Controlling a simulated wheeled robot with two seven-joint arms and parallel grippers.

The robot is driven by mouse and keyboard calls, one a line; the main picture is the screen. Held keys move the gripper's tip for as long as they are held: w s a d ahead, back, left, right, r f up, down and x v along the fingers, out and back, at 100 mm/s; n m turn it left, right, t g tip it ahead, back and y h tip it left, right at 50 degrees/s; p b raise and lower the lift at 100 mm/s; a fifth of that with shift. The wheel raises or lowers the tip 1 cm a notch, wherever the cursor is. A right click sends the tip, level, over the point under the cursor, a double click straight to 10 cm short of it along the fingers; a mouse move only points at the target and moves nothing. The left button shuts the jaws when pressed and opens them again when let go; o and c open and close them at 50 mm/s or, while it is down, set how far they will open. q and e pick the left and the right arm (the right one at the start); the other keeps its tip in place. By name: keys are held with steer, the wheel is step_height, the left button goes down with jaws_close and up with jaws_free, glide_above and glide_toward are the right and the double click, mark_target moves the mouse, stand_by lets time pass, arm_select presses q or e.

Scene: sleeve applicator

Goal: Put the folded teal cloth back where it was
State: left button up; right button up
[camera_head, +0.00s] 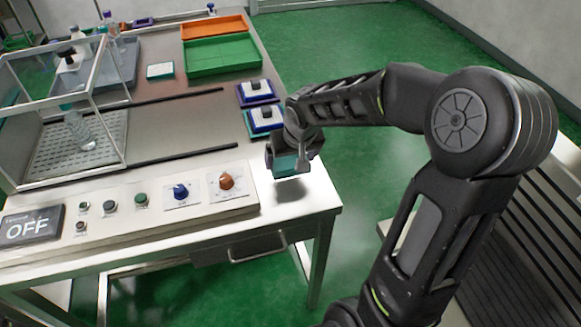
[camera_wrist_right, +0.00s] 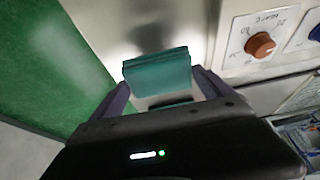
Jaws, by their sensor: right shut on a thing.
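The folded teal cloth (camera_head: 285,165) is held by my right gripper (camera_head: 290,168) above the front right corner of the metal table. In the right wrist view the cloth (camera_wrist_right: 158,72) sits between the two fingers of the right gripper (camera_wrist_right: 160,88), which is shut on it. A shadow lies on the tabletop below, so the cloth appears to be a little above the surface. My left gripper is not in view.
The control panel (camera_head: 150,208) with an orange knob (camera_head: 227,182) lies just left of the cloth. A green tray (camera_head: 222,57) and an orange tray (camera_head: 214,27) are at the back. The table's front right corner (camera_head: 318,196) is bare.

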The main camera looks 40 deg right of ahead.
mark_target(292, 164)
steer(key=shift+f, duration=1.85)
steer(key=shift+f+b, duration=0.2)
steer(key=shift+b, duration=0.15)
steer(key=o, duration=1.4)
steer(key=shift+r, duration=0.1)
steer(key=shift+s+r+p, duration=0.1)
steer(key=shift+r+p, duration=0.2)
steer(key=shift+r, duration=0.25)
steer(key=v, duration=1.1)
steer(key=shift+s+a, duration=0.1)
